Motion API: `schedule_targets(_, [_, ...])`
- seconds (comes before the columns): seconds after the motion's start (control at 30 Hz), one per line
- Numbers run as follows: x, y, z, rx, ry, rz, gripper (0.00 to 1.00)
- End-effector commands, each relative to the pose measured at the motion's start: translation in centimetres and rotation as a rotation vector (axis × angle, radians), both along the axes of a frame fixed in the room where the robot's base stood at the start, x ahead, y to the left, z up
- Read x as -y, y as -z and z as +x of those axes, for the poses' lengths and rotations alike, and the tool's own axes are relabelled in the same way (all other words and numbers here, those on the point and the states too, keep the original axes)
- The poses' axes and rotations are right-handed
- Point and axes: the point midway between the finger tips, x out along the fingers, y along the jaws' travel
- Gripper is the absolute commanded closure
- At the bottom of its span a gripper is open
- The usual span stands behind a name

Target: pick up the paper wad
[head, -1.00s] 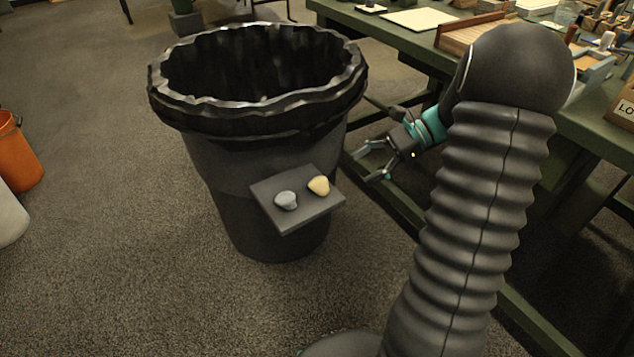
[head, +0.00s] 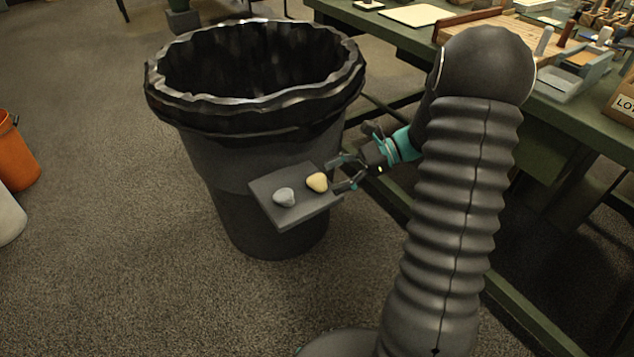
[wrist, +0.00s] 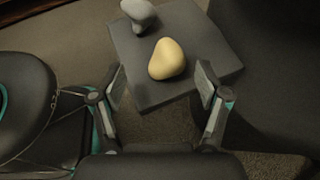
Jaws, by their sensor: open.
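Two small lumps lie on a dark grey square plate (head: 270,187), and neither is plainly marked as the paper wad. One is a rounded cream-yellow lump (head: 317,182) near the plate's right corner. The other is a pale grey lump (head: 284,197) to its left. My gripper (head: 334,175) is open and empty at the plate's right edge, just right of the yellow lump. In the wrist view, the yellow lump (wrist: 168,59) shows between and beyond the open fingers (wrist: 160,78), untouched. The grey lump (wrist: 138,13) lies farther off, up and left.
A large black-lined bin (head: 215,170) stands right behind the plate. A green workbench (head: 560,115) with trays and tools is at the right. An orange bucket (head: 15,155) stands at the far left. The carpeted floor in front is clear.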

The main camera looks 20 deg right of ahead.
Motion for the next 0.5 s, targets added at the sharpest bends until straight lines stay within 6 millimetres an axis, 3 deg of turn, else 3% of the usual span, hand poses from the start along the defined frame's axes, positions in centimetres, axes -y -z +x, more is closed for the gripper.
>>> schedule_targets(0.33, [-3.9,1.5,0.9,-0.002,-0.003,0.001,0.25])
schedule_targets(0.5, [-4.6,1.8,0.9,0.0,-0.001,0.0,0.25])
